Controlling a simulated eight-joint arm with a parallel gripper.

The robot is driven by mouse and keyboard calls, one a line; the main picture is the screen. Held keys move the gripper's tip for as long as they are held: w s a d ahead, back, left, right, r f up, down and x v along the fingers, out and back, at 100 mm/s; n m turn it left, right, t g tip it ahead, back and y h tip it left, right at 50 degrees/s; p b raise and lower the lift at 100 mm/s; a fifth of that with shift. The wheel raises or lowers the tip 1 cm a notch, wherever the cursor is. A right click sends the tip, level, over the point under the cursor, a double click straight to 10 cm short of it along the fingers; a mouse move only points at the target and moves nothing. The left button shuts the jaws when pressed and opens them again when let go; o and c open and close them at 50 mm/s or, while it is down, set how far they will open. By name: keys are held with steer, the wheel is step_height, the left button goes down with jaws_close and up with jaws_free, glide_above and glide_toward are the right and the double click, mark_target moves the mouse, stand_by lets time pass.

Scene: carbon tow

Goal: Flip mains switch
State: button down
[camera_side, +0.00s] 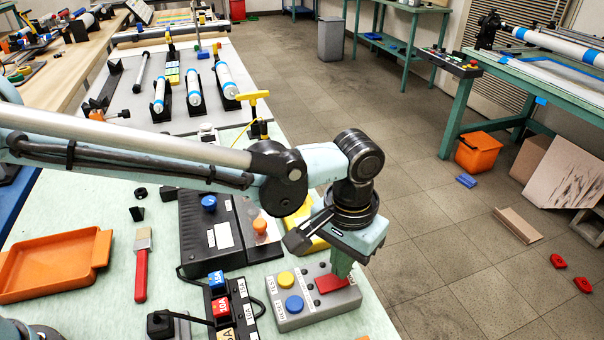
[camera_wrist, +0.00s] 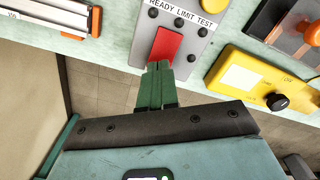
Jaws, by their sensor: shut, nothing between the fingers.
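A grey control box (camera_side: 292,317) sits at the table's right edge. It carries a red rocker switch (camera_side: 330,284), a yellow button (camera_side: 285,278) and a blue button (camera_side: 294,304). In the wrist view the red switch (camera_wrist: 168,43) lies under a row of labels reading READY, LIMIT, TEST. My gripper (camera_side: 342,274) points down at the red switch, its green fingers shut and empty. In the wrist view the fingertips (camera_wrist: 158,66) overlap the near end of the switch. I cannot tell whether they touch it or how it is tilted.
A black-and-grey unit (camera_side: 208,238) with a blue knob stands behind the box. A yellow box (camera_wrist: 242,84) with a black knob is beside it. A row of breakers (camera_side: 219,298) lies to the left. A red-handled brush (camera_side: 141,270) and an orange tray (camera_side: 55,265) are farther left.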

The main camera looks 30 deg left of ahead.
steer(key=shift+f, duration=0.65)
stand_by(0.3)
steer(key=shift+r, duration=3.5)
steer(key=w+a+r+t+h, duration=0.15)
steer(key=a+r, duration=0.25)
steer(key=a, duration=0.6)
steer(key=s+a+n+t, duration=0.1)
steer(key=s+a, duration=0.3)
steer(key=a, duration=0.7)
steer(key=s+a+f+n+t+y, duration=0.1)
steer(key=s+a+t, duration=0.3)
steer(key=a, duration=0.8)
steer(key=shift+s+a+f+n+t, duration=0.2)
steer(key=shift+s+n+t, duration=0.15)
steer(key=shift+n, duration=0.15)
